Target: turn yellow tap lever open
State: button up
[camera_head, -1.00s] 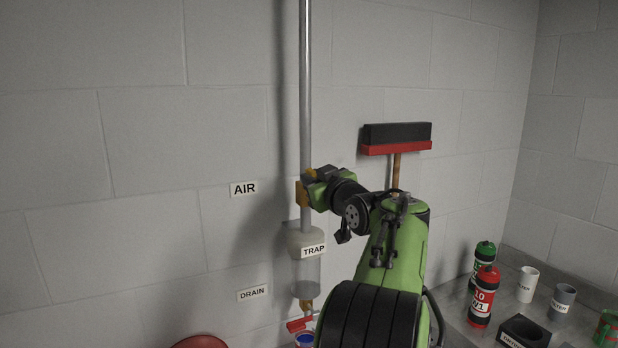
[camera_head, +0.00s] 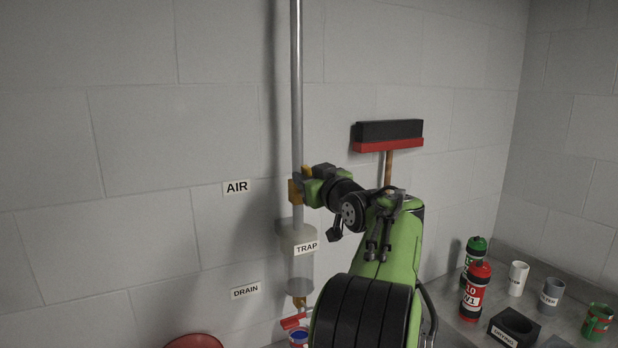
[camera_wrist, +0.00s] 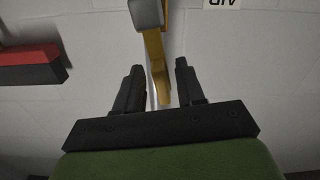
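The yellow tap lever (camera_wrist: 157,62) shows in the wrist view, hanging from a grey fitting (camera_wrist: 146,14) and reaching down between my fingers. My gripper (camera_wrist: 160,80) is open, with one finger on each side of the lever and a visible gap to each. In the head view, the yellow tap body (camera_head: 296,191) sits on the grey vertical pipe (camera_head: 297,90), above the trap. My gripper (camera_head: 312,187) is right at the tap there; its fingers are mostly hidden by the arm.
Below the tap are a trap vessel (camera_head: 297,236) and a red drain lever (camera_head: 294,321). A red-and-black broom (camera_head: 388,136) hangs on the wall to the right. Bottles (camera_head: 475,292), cups (camera_head: 517,278) and a dark holder (camera_head: 514,328) stand on the bench at right.

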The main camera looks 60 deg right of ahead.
jog(key=b+v, duration=0.4)
jog(key=v, duration=1.1)
jog(key=shift+s+a, duration=0.25)
jog(key=shift+s, duration=0.05)
